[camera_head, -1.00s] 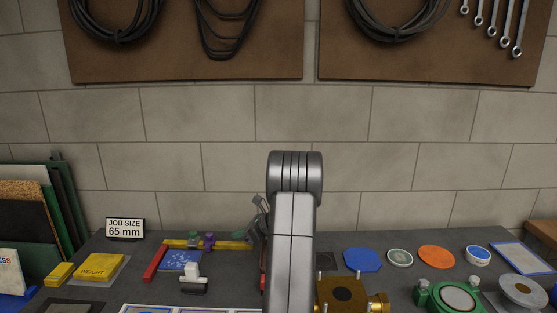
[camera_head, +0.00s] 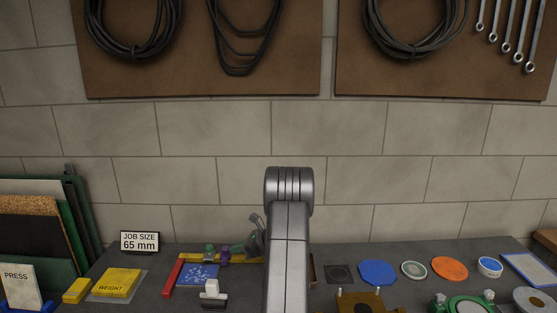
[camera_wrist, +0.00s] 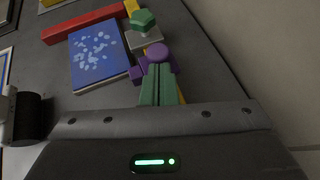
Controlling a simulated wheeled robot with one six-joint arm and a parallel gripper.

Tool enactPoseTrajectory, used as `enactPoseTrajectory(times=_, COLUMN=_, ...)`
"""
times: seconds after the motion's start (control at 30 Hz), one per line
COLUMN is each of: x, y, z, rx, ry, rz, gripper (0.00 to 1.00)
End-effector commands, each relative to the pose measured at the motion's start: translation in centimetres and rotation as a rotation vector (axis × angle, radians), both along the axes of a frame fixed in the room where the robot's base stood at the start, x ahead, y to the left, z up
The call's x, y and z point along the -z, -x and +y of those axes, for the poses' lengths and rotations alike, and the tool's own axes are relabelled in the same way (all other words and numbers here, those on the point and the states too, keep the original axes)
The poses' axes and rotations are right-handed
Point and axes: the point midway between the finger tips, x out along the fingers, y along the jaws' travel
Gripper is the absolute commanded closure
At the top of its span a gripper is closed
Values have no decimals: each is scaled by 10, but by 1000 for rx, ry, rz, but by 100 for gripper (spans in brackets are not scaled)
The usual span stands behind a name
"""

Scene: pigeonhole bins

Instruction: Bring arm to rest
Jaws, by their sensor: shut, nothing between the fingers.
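My arm rises in the middle of the head view and hides part of the bench behind it. My gripper shows in the wrist view, its green fingers (camera_wrist: 161,84) closed together with nothing held. In the head view its dark wrist parts show just left of my arm link. Beyond the fingertips in the wrist view are a purple knob (camera_wrist: 159,56) and a green knob (camera_wrist: 143,20) on a grey block. In that view the fingers overlap the purple knob's near side; I cannot tell whether they touch it.
A blue speckled pad (camera_head: 198,275) lies inside a red bar (camera_head: 172,277) and a yellow bar. A yellow weight block (camera_head: 116,282) and a job size sign (camera_head: 140,242) stand left. Blue (camera_head: 377,272) and orange (camera_head: 449,268) discs lie right. A block wall stands behind.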

Motion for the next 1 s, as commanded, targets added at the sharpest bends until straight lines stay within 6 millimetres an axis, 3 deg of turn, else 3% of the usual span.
enactPoseTrajectory(times=0.13, x=-4, y=2, z=-7, rx=1, ry=0, rz=2, gripper=100)
enactPoseTrajectory(times=0.2, x=4, y=5, z=-21, rx=4, ry=0, rz=0, gripper=100)
enactPoseTrajectory(times=0.37, x=1, y=15, z=-52, rx=3, ry=1, rz=-2, gripper=100)
enactPoseTrajectory(times=0.8, x=-44, y=37, z=-121, rx=4, ry=1, rz=-3, gripper=100)
enactPoseTrajectory(times=1.0, x=-62, y=36, z=-128, rx=67, ry=-5, rz=16, gripper=100)
